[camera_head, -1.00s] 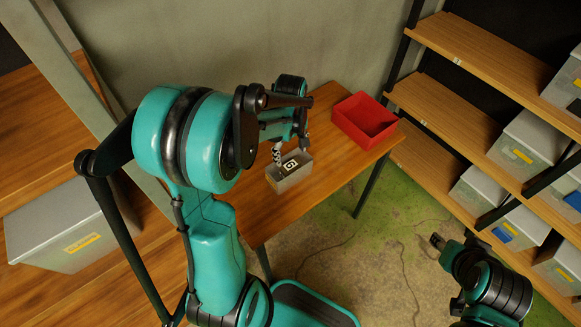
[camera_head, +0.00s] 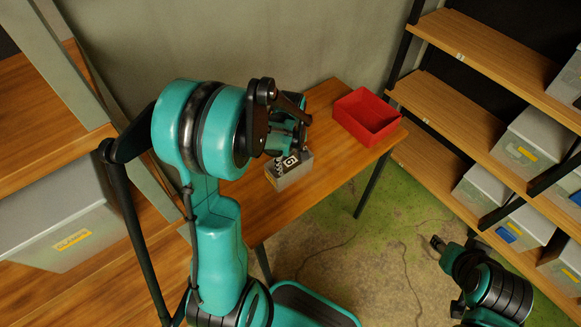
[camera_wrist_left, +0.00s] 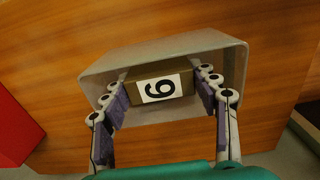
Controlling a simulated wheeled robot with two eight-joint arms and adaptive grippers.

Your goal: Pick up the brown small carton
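The brown small carton (camera_wrist_left: 158,90), with a white label bearing a black digit, lies inside a small grey bin (camera_wrist_left: 165,48) in the left wrist view. The bin (camera_head: 291,178) stands on the wooden table in the head view, and the carton's label shows inside it. My left gripper (camera_wrist_left: 163,95) reaches down into the bin with its fingers apart, one on each side of the carton. The fingertips are close to the carton's sides; firm contact is not visible. My right gripper (camera_head: 438,243) is low at the right, away from the table, its finger opening unclear.
A red open bin (camera_head: 367,117) stands on the table (camera_head: 259,213), right of the grey bin. Shelves (camera_head: 452,110) with several grey boxes are at the right. Another grey box (camera_head: 55,225) sits on a shelf at the left.

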